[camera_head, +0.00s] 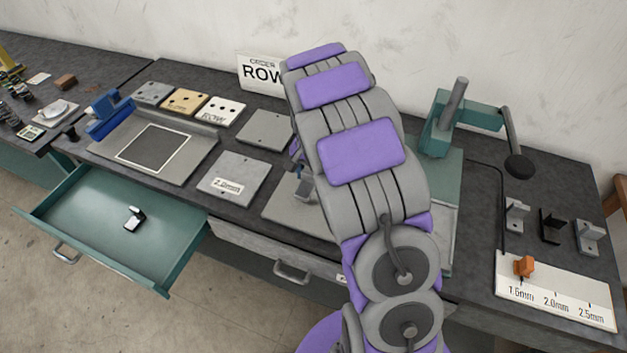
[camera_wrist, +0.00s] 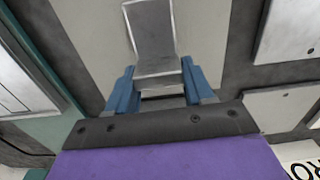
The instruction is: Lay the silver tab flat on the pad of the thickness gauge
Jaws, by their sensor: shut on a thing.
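My gripper (camera_wrist: 160,90) has blue fingers, shut on a silver tab (camera_wrist: 154,32) that looks bent, with a broad grey face and a lighter edge. In the head view, the silver tab (camera_head: 305,191) shows beside my arm, above a grey plate (camera_head: 280,213). I cannot tell if the tab touches that plate. My arm hides most of my gripper there. No part is clearly marked as the thickness gauge. A blue device (camera_head: 108,118) with a framed dark square pad (camera_head: 153,147) stands left, and a green lever device (camera_head: 440,125) stands right.
An open green drawer (camera_head: 90,235) juts out front left, holding a small bracket (camera_head: 134,217). A labelled plate (camera_head: 234,178) lies left of my gripper.

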